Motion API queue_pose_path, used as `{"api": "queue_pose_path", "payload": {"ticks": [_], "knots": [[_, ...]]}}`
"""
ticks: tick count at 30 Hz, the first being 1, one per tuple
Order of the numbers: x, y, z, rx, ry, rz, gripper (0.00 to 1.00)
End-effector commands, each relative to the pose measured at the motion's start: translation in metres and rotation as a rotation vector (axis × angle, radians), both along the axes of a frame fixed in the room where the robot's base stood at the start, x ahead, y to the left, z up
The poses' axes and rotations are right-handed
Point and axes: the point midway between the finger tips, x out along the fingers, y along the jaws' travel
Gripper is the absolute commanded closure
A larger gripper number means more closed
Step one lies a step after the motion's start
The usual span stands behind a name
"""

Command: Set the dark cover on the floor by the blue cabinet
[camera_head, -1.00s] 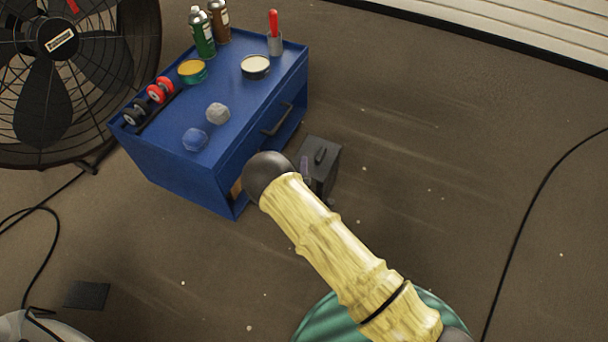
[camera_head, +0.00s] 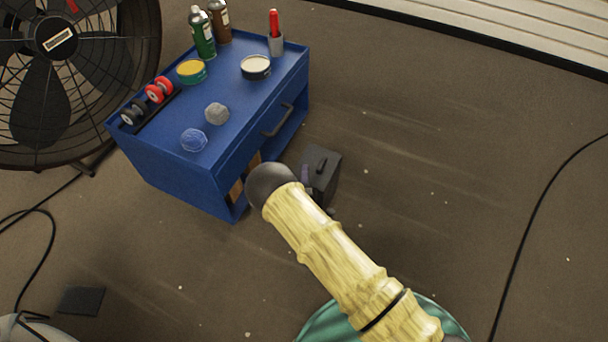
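A dark box-like piece with a handle on its upper face (camera_head: 322,174) is by the front right corner of the blue cabinet (camera_head: 180,180); it may be the dark cover. My yellow arm reaches in from the lower right and its dark rounded joint overlaps the near side of this piece. My gripper is hidden behind the arm or too unclear to make out, so its hold on the piece does not show. I cannot tell whether the piece touches the floor. A flat dark square (camera_head: 82,300) lies on the floor at the lower left.
The cabinet top holds spray cans (camera_head: 202,34), tins (camera_head: 256,67), red and black wheels (camera_head: 158,90) and two round lumps. A large fan (camera_head: 55,80) stands at left. Cables lie at left and right.

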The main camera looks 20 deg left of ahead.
Motion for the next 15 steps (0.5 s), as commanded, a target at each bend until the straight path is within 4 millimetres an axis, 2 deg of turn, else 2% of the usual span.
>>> {"api": "queue_pose_path", "payload": {"ticks": [12,15], "knots": [[0.0001,0.0001,0.0047,0.000,0.000,0.000,0.75],[-0.0075,-0.0023,0.0049,-0.002,0.002,0.001,0.75]]}}
